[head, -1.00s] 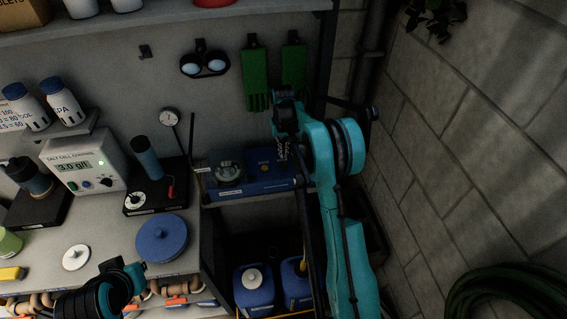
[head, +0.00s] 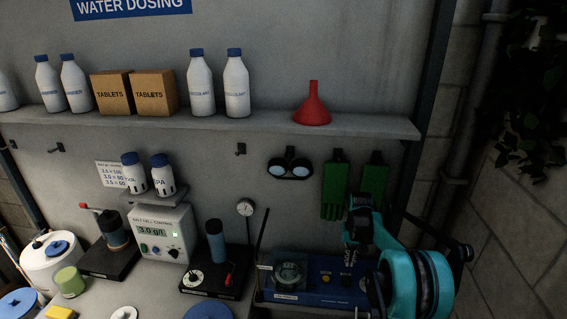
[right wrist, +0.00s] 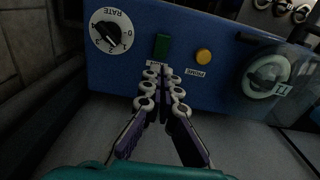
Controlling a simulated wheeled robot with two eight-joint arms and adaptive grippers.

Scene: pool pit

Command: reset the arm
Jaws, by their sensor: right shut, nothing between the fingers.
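My right arm (head: 415,280), teal and black, comes in at the lower right of the head view, in front of a blue dosing unit. Its fingers are hard to make out there. In the right wrist view my right gripper (right wrist: 163,72) is shut and empty, with the fingertips together. The tips are in front of the blue unit (right wrist: 225,60), near a green switch (right wrist: 162,46) and a yellow button (right wrist: 204,55). I cannot tell whether they touch it. My left gripper is not in view.
A shelf (head: 270,124) holds bottles, tablet boxes (head: 155,92) and a red funnel (head: 313,105). Goggles (head: 290,167) and green gloves (head: 335,188) hang below. The salt cell control box (head: 160,235) and a pump (head: 215,245) stand on the bench. A block wall (head: 520,230) is at right.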

